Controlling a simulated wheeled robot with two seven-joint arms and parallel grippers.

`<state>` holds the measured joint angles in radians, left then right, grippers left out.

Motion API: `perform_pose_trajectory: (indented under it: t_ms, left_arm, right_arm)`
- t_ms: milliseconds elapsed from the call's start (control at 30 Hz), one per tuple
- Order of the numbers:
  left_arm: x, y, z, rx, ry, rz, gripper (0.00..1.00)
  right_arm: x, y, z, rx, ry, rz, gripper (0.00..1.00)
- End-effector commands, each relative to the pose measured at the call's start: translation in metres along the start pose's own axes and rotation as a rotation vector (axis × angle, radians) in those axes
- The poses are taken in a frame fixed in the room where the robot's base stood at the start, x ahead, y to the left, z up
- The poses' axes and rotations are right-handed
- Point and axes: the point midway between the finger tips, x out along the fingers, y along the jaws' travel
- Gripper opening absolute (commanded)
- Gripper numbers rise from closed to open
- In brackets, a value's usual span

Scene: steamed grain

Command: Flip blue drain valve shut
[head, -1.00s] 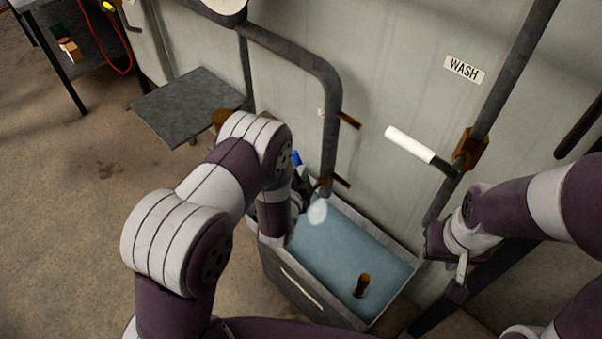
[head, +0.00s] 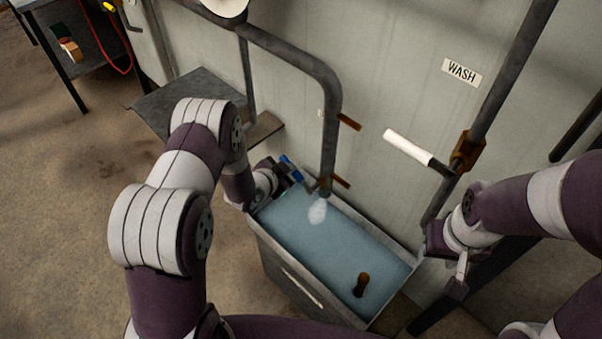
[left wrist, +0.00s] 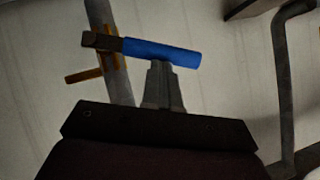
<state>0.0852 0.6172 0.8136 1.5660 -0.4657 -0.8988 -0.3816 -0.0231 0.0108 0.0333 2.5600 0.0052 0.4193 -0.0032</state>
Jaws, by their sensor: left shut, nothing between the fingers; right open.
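The blue drain valve handle (head: 291,168) sits low on the wall side, by the far left end of the water trough, close to the grey drain pipe's lower end. In the left wrist view the blue handle (left wrist: 162,52) lies nearly level across the picture, its dark inner end at the pipe. My left gripper (head: 284,179) is shut and empty, right beside the handle. In the left wrist view its fingertips (left wrist: 160,66) are just below the blue grip; I cannot tell whether they touch. My right gripper (head: 460,270) is open, right of the trough.
The trough (head: 280,270) holds water, with a dark brown peg-like object (head: 361,284) in it. A grey pipe (head: 329,120) comes down above it. A white-handled lever (head: 408,147) is on the right pipe under the WASH sign (head: 462,72). A grey shelf (head: 185,92) stands left.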

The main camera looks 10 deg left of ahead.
Motion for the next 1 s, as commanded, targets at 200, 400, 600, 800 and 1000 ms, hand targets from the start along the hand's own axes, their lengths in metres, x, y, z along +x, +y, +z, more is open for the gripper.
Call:
perform_pose_trajectory:
  t_ms: [200, 400, 600, 800, 1000]
  left_arm:
    - [0.009, -0.005, 0.015, -0.147, -0.001, 0.097, 0.00]
    - [0.015, -0.006, 0.024, -0.143, -0.001, 0.095, 0.00]
    - [0.019, -0.007, 0.029, -0.142, 0.000, 0.094, 0.00]
    - [0.021, -0.007, 0.031, -0.141, 0.000, 0.094, 0.00]
    - [0.021, -0.007, 0.032, -0.142, -0.001, 0.094, 0.00]
  right_arm:
    - [0.004, 0.000, 0.001, 0.000, 0.000, 0.000, 0.43]
    - [0.010, 0.000, 0.001, 0.000, 0.000, 0.000, 0.43]
    - [0.014, 0.000, 0.002, 0.000, 0.000, 0.000, 0.43]
    - [0.016, 0.000, 0.002, 0.000, 0.000, 0.000, 0.43]
    - [0.016, 0.000, 0.002, 0.000, 0.000, 0.000, 0.43]
